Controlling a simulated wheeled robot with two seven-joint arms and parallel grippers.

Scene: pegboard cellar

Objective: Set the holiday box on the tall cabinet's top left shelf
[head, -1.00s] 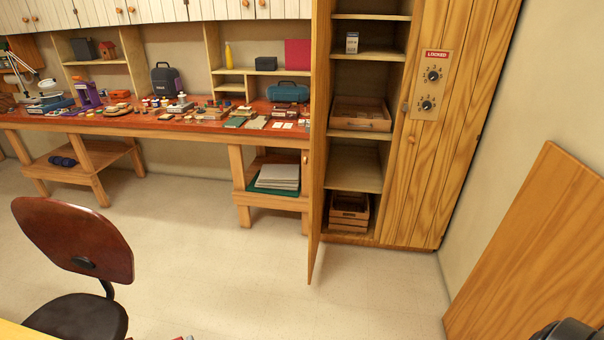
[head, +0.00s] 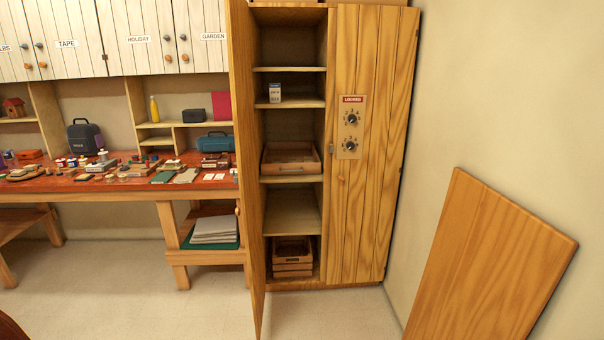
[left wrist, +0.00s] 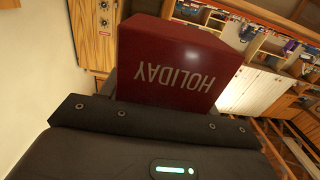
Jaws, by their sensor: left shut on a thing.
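The tall cabinet (head: 364,200) stands at the middle of the head view. Its left door (head: 247,180) is swung open and its right door is closed, with a red LOCKED label and two dials. The top left shelf (head: 288,69) looks empty. The shelf below it holds a small white box (head: 275,93). The holiday box (left wrist: 175,65) is dark red with HOLIDAY on it, upside down in the left wrist view. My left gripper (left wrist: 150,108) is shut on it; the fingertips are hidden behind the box. Neither gripper shows in the head view.
A wooden tray (head: 291,160) and a crate (head: 292,258) sit on lower cabinet shelves. The open door juts out towards me. A workbench (head: 120,184) crowded with small items stands at left. A wooden panel (head: 490,265) leans at right. The floor before the cabinet is clear.

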